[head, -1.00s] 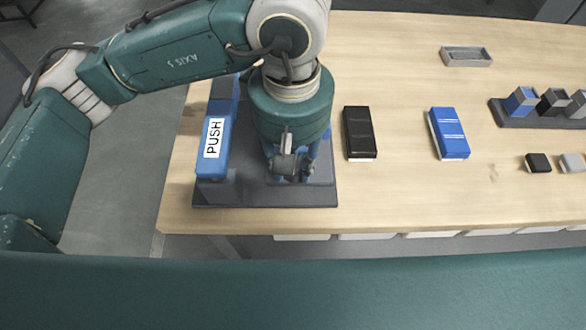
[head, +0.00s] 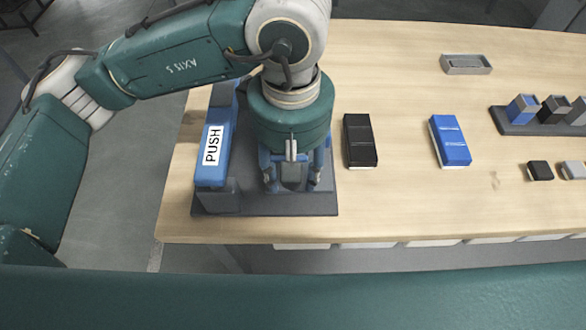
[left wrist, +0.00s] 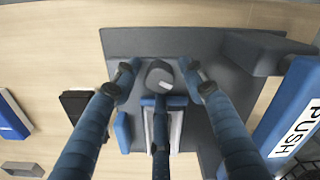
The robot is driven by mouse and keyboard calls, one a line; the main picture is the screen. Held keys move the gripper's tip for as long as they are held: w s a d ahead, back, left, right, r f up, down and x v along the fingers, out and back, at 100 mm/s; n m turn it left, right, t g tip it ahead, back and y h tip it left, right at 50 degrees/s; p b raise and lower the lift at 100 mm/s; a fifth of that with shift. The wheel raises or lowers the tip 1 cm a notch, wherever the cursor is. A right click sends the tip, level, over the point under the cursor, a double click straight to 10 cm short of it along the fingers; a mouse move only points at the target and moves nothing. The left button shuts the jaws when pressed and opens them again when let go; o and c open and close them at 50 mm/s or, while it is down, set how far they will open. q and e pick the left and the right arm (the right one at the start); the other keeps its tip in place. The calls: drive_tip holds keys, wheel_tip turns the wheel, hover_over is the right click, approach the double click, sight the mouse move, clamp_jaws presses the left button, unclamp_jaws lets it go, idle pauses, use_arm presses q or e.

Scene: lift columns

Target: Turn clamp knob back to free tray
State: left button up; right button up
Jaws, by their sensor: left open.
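The clamp knob (left wrist: 160,74) is a dark grey round cap with a white mark, on a dark fixture plate (left wrist: 215,130). In the left wrist view, the open left gripper (left wrist: 160,84) has its blue fingers spread around the knob, with visible gaps at both sides. In the head view, the left gripper (head: 292,180) points down over the plate (head: 262,204). A pale part with blue edges (left wrist: 176,130) lies beneath the fingers. It may be the tray, but the fingers hide much of it. My right gripper is out of view.
A blue bar marked PUSH (head: 212,150) stands left of the gripper on a grey block (head: 216,197). A black case (head: 360,140) and a blue case (head: 449,140) lie to the right. A grey open tray (head: 466,64) sits farther back. Bare wood lies between them.

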use_arm(q)
drive_tip(key=shift+r+p, duration=1.2)
drive_tip(key=shift+r, duration=2.2)
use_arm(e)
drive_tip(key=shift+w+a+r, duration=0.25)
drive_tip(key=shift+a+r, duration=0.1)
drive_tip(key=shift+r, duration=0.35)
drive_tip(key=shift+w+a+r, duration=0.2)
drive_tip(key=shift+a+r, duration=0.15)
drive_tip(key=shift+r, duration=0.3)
